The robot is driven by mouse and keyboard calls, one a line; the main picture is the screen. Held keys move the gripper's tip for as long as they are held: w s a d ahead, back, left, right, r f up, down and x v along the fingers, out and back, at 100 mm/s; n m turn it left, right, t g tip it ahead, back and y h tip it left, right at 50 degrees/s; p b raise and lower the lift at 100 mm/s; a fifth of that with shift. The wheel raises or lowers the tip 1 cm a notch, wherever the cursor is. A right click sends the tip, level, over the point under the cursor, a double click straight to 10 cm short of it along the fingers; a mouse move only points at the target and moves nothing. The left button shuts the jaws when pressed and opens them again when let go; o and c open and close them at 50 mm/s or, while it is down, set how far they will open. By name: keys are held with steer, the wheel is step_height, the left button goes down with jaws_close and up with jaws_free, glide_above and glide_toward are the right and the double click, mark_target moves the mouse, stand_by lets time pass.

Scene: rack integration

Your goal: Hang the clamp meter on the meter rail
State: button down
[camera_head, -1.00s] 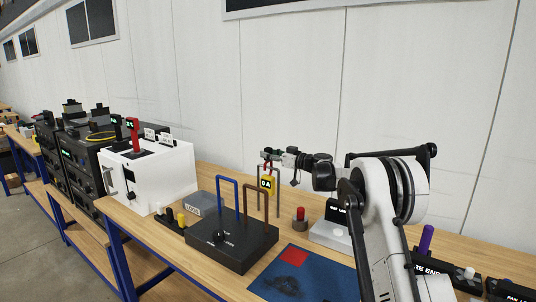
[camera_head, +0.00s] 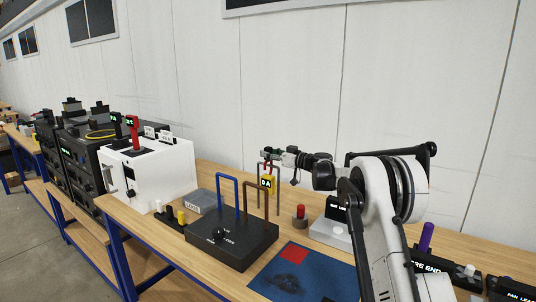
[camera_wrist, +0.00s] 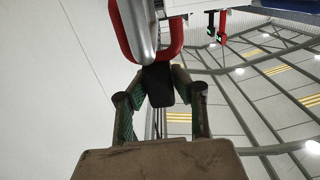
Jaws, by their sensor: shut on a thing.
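In the wrist view my gripper (camera_wrist: 158,88) is shut on a black block (camera_wrist: 158,84) beneath the red jaws (camera_wrist: 170,40). A silver bar (camera_wrist: 132,28) overlaps the red jaws there; I cannot tell whether it passes through them. In the head view a thin grey post (camera_head: 279,192) stands by the meter. It may belong to the meter rail, whose top is hidden behind my gripper.
A black box (camera_head: 232,246) carries a blue loop (camera_head: 218,194) and a brown loop (camera_head: 268,214). A red button (camera_head: 300,212) and a grey device (camera_head: 330,234) stand to the right. A blue mat (camera_head: 305,277) lies in front. A white cabinet (camera_head: 165,175) stands left.

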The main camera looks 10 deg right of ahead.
steer(key=shift+f, duration=0.4)
steer(key=c, duration=1.4)
jaws_free()
steer(key=shift+c, duration=0.2)
steer(key=shift+d, duration=0.1)
steer(key=v, duration=1.2)
steer(key=s+a+r+m+g+h, duration=0.15)
steer(key=s+a, duration=0.25)
steer(key=s, duration=0.5)
steer(key=s+a+r+m+g+h, duration=0.15)
steer(key=s+a, duration=0.25)
steer(key=s, duration=0.5)
steer(key=s+a+r+m+g+h, duration=0.1)
steer(key=s+a+r+g+h, duration=0.15)
steer(key=s+a, duration=0.45)
steer(key=s+d+f+m+h, duration=0.1)
steer(key=s+f, duration=0.3)
steer(key=s, duration=0.7)
steer(key=s+d+f+m+h, duration=0.2)
steer(key=s+d+f+h, duration=0.1)
steer(key=s, duration=0.8)
steer(key=s+d+f+m+h, duration=0.2)
steer(key=s+f+h, duration=0.1)
steer(key=s, duration=0.8)
steer(key=shift+d+f, duration=0.15)
steer(key=shift+f, duration=0.65)
